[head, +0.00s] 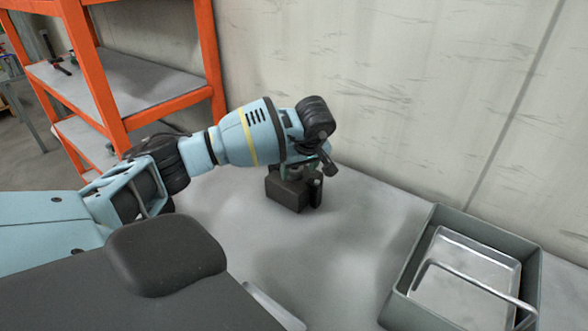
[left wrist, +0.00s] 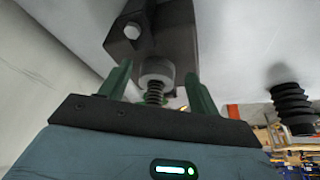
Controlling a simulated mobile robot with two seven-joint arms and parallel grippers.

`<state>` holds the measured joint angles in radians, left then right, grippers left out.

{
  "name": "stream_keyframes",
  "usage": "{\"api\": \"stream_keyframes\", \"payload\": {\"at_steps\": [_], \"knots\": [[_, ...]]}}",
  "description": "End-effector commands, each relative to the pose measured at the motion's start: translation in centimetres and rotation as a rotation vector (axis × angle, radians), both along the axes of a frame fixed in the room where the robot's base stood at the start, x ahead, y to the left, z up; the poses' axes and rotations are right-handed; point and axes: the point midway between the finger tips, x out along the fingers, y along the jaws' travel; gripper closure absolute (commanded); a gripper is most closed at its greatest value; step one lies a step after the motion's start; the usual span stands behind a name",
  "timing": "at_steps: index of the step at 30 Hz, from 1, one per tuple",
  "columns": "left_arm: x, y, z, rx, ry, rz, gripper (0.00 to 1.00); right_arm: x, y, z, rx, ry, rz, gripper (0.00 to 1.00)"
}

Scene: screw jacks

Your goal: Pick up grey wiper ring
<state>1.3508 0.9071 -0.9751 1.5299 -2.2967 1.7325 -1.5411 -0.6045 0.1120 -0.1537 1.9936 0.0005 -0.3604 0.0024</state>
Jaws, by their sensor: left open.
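A dark block-shaped screw jack body (head: 286,193) stands on the grey bench in the head view; it also shows at the top of the left wrist view (left wrist: 172,38), with a hex bolt on its face. In the left wrist view, a light grey ring (left wrist: 157,70) sits around the threaded screw (left wrist: 154,94) against the block. My left gripper (left wrist: 158,82) is open, with one green finger on each side of the ring and screw and visible gaps. In the head view, my left gripper (head: 305,172) is at the top of the block, partly hidden by my wrist.
A grey bin (head: 421,250) holding a metal tray (head: 452,246) stands at the right of the bench. An orange shelf rack (head: 112,112) is at the left. A concrete wall (head: 400,90) runs behind. Bench between block and bin is clear.

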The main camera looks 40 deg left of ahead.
Motion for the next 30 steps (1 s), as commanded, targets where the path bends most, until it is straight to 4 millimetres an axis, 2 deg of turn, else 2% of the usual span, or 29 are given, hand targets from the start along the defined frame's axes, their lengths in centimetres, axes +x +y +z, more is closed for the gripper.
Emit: {"api": "stream_keyframes", "payload": {"at_steps": [7,21,30], "knots": [[0.03,0.03,-0.09,0.0,-0.001,0.0,0.39,-0.12,-0.02,-0.16,-0.001,0.004,0.0,0.64],[0.04,0.04,-0.05,0.0,-0.002,0.001,0.99,-0.26,-0.05,-0.29,-0.002,0.008,0.0,0.64],[0.05,0.1,-0.01,0.001,-0.002,0.001,1.0,-0.33,-0.06,-0.24,-0.001,0.008,0.0,0.64]]}}
